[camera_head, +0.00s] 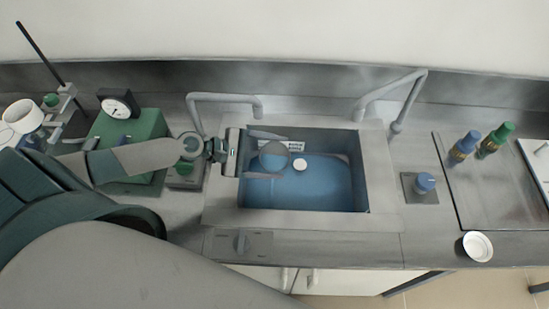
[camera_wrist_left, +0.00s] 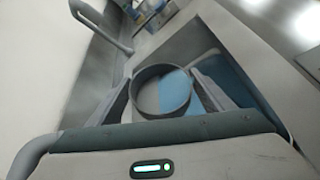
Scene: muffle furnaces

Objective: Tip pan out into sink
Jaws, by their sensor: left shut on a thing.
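The sink (camera_head: 352,205) is a rectangular basin with a blue bottom, set in the grey counter. My left gripper (camera_head: 272,155) reaches in from the left over the basin's left part. It is shut on a small round grey pan (camera_head: 274,158), with one finger on each side. In the left wrist view the pan (camera_wrist_left: 137,92) shows as a dark-rimmed round wall between the fingers, part grey and part blue inside. I cannot tell its tilt or whether anything is in it. A small white disc (camera_head: 300,164) shows beside the pan. My right gripper is out of view.
Two grey taps (camera_head: 228,97) (camera_head: 408,100) stand behind the sink. A green box with a dial gauge (camera_head: 117,106) is at left. Blue and green-capped bottles (camera_head: 465,147) (camera_head: 495,141) and a small white dish (camera_head: 478,246) are at right.

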